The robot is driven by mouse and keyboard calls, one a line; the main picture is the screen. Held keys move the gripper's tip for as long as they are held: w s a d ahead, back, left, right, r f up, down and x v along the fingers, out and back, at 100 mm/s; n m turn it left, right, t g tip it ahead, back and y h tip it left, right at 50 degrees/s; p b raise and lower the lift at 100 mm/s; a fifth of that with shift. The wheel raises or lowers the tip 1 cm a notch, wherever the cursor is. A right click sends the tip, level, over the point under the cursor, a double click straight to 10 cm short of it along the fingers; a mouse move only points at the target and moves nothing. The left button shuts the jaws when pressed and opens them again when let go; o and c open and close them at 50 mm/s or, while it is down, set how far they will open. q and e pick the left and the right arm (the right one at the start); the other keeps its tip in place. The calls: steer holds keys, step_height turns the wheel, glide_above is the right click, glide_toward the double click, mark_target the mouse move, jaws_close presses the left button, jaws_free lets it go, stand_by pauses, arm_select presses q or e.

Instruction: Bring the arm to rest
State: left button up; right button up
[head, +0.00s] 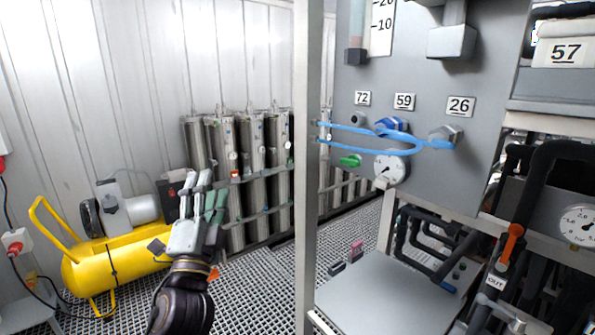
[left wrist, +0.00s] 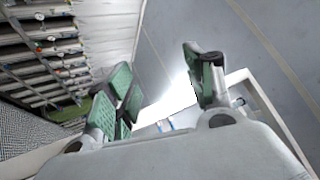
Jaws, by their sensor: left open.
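My left gripper (head: 203,190) is raised in front of the yellow compressor and the metal cylinders, left of the grey post. Its fingers point up and stand apart, with nothing between them. In the left wrist view my left gripper (left wrist: 160,84) shows green finger pads spread around an empty gap. My left forearm comes up from the bottom of the head view. My right gripper is in neither view.
A grey post (head: 308,180) stands right of my gripper. A yellow compressor (head: 95,270) and metal cylinders (head: 250,180) stand behind. Grating floor (head: 262,280) is clear.

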arm_select(q)
steer(key=s+a+f+n+g+y, duration=0.1)
steer(key=a+f+n+g, duration=0.3)
steer(key=f, duration=0.9)
steer(key=s+a+f+n+g+y, duration=0.15)
steer(key=f+n+g, duration=0.35)
steer(key=f, duration=0.8)
steer(key=s+d+f+n+g+h, duration=0.2)
steer(key=s+f+n+g+h, duration=0.15)
steer(key=s+f+g, duration=1.25)
steer(key=s+f+t, duration=0.2)
steer(key=f, duration=1.6)
steer(key=s+f+t, duration=0.1)
steer(key=s+f, duration=0.2)
steer(key=f, duration=1.4)
steer(key=s+a+f, duration=0.3)
steer(key=s+f, duration=0.8)
steer(key=s+a+f+g, duration=0.1)
steer(key=s+a+f, duration=0.2)
steer(key=s+f, duration=0.8)
steer(key=shift+s+f+m, duration=0.35)
